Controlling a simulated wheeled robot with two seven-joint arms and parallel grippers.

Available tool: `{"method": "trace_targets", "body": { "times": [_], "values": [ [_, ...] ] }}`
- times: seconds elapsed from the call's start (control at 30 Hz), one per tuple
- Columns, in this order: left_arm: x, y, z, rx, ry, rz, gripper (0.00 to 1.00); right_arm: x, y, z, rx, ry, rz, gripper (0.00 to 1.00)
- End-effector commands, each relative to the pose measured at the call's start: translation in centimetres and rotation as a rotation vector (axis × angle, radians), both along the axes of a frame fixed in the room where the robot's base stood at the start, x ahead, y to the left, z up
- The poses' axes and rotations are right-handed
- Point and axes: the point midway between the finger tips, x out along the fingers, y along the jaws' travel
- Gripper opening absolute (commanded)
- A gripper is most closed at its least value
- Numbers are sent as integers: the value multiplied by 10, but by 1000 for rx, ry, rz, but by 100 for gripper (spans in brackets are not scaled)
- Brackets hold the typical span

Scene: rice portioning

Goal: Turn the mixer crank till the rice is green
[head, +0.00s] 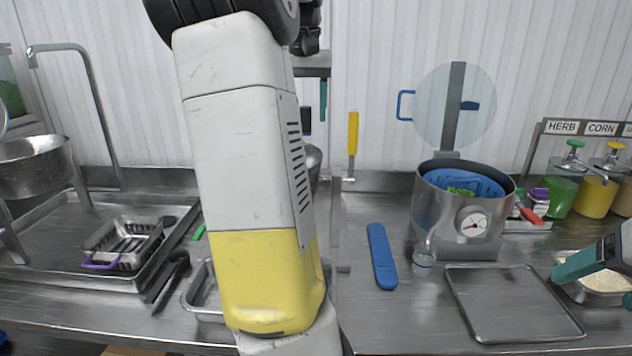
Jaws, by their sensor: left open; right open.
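A steel pot (430,215) with a dial, blue insert and raised lid stands at the back right. A blue utensil (382,256) and flat tray (512,304) lie before it. Herb and corn dispensers (562,194) stand far right. A wire basket (124,241) is left.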

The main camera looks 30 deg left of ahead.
Motion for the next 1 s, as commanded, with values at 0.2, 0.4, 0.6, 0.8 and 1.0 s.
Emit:
{"method": "trace_targets", "body": {
  "times": [0.2,0.4,0.6,0.8,1.0],
  "values": [
    [0,0,-1,0,-1,0,58,0,0,0,0,0,0,74],
    [0,0,-2,0,-1,0,58,0,0,0,0,0,0,74],
    [0,0,-5,0,-1,0,58,0,0,0,0,0,0,74],
    [0,0,-12,1,0,0,58,0,0,0,0,0,0,74],
    [0,0,-18,1,0,0,58,0,0,0,0,0,0,74]
  ]
}}
